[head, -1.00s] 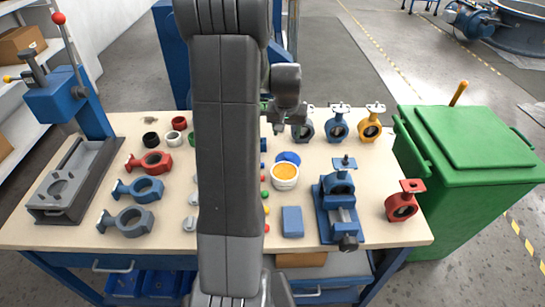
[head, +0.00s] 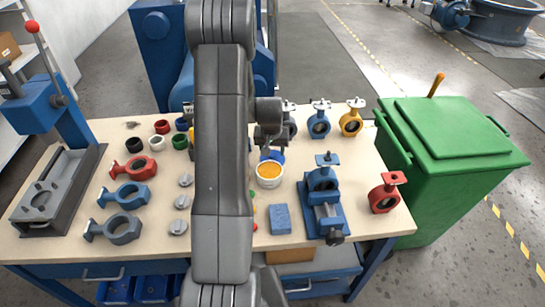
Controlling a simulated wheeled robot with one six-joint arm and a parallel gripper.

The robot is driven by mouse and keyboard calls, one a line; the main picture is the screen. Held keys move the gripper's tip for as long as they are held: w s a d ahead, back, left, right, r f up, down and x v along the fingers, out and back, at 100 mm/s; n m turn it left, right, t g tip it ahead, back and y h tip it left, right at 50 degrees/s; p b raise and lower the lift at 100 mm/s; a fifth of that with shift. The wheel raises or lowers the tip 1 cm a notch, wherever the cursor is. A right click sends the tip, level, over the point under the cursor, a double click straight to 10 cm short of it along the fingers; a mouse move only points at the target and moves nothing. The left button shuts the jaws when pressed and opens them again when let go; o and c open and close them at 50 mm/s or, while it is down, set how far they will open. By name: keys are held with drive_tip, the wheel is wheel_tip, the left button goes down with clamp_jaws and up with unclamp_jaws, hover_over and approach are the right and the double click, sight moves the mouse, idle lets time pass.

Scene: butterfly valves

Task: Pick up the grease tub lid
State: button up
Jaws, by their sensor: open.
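The blue grease tub lid (head: 275,155) lies on the bench just behind the open white grease tub (head: 268,181), which shows orange grease. The lid is partly hidden by the tub and by my gripper. My gripper (head: 265,146) is over the lid's back edge, pointing down, open and with nothing seen between its fingers. The picture is too small to tell whether the fingers touch the lid.
Blue, dark and yellow valves (head: 351,117) stand along the back right. A blue vise (head: 322,203) and a blue block (head: 280,219) are in front. A red valve (head: 384,193) stands right. A green bin (head: 450,165) adjoins the bench's right.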

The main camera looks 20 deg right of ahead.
drive_tip(key=shift+x, duration=1.1)
drive_tip(key=shift+c, duration=0.2)
drive_tip(key=c, duration=1)
drive_tip(key=shift+r, duration=0.1)
